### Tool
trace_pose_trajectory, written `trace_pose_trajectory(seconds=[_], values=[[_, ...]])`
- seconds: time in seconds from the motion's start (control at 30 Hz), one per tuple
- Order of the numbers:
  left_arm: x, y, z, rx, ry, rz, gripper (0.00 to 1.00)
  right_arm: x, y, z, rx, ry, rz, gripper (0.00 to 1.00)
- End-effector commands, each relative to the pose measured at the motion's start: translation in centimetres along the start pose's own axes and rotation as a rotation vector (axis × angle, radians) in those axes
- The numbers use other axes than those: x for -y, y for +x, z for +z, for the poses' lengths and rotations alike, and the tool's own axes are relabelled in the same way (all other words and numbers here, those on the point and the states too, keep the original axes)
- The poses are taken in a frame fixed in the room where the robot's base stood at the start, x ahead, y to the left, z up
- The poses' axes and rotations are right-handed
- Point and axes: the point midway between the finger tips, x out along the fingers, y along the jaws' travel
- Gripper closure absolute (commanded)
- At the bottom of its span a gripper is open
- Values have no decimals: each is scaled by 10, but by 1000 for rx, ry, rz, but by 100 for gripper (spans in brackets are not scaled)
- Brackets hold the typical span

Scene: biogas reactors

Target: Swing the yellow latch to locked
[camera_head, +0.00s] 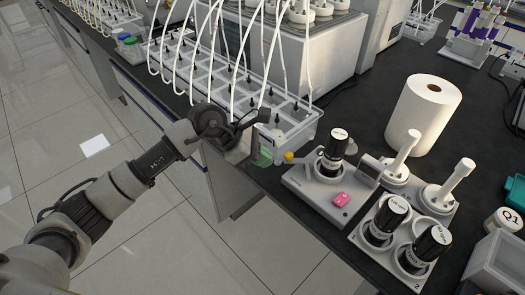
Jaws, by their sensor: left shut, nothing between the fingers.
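A small yellow piece (289,156), likely the latch, shows at the left end of a grey bench device (312,195). It is too small to tell which way it is turned. My left arm comes in from the left and ends over the bench edge. My left gripper (262,117) is shut and empty, above and left of the yellow piece and apart from it in the picture. It overlaps the front corner of the clear rack. My right gripper is not in view.
A clear rack (300,133) with white tubes stands behind my gripper. A paper roll (424,112) stands behind. A green-tinted container (264,157) sits by the bench edge.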

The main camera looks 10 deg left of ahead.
Motion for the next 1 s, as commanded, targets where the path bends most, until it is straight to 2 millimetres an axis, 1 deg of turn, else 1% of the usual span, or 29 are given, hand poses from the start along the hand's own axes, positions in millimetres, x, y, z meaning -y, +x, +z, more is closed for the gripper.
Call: trace_pose_trajectory(seconds=[0.03,0.2,0.27,0.4,0.5,0.63,1.0], values=[[2,11,3,2,-1,-6,100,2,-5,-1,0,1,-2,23],[1,48,2,2,-2,-4,100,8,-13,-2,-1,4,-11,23],[2,60,2,1,-3,-5,100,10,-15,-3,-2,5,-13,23],[1,74,19,2,2,-2,100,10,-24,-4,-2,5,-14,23],[1,82,25,1,1,-2,100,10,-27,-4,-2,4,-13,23],[1,88,28,-1,1,-1,100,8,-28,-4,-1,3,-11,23],[0,89,28,-1,1,0,100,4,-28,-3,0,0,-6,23]])
